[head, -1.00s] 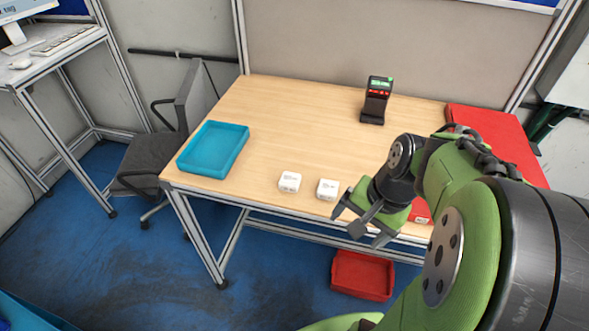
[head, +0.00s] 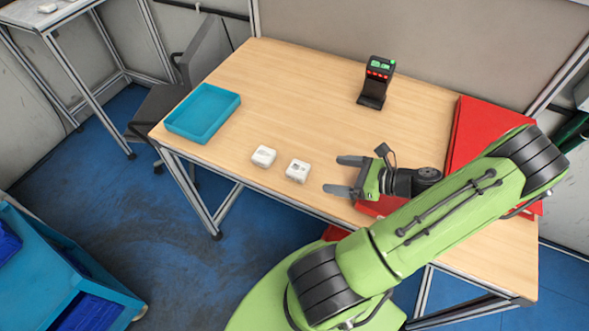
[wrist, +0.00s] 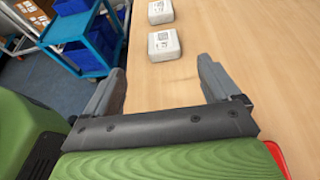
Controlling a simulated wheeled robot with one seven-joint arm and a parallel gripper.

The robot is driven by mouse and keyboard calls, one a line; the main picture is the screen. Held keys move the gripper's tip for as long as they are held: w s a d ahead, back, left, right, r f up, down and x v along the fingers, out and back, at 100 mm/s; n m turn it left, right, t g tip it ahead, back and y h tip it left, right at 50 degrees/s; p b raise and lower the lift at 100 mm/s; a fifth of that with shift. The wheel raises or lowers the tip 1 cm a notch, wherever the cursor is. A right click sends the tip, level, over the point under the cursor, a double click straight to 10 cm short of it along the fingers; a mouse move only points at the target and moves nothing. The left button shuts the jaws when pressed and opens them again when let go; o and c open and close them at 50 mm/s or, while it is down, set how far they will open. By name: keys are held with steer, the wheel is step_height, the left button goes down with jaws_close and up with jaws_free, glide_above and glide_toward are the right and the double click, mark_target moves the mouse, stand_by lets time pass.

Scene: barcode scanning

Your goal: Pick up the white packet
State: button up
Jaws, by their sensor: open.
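Two white packets lie on the wooden table near its front edge. The left packet (head: 264,156) and the right packet (head: 298,171) sit a short gap apart. In the wrist view the nearer packet (wrist: 164,45) lies ahead of the fingers and the farther packet (wrist: 160,12) is behind it at the top edge. My gripper (head: 345,176) is open and empty, to the right of the right packet, with its fingers pointing left toward it. In the wrist view my gripper (wrist: 160,88) has bare table between its fingers.
A teal tray (head: 233,101) stands on the table's left side. A black scanner stand (head: 375,85) with red and green lights is at the back. A red surface (head: 478,130) covers the right side. The table's middle (head: 305,95) is clear. A blue cart (head: 90,255) stands at lower left.

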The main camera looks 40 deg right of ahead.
mark_target(300, 169)
steer(key=x, duration=1.1)
steer(key=shift+w+f+b, duration=0.25)
steer(key=shift+f+b, duration=0.05)
steer(key=shift+b, duration=0.1)
steer(key=c, duration=1.2)
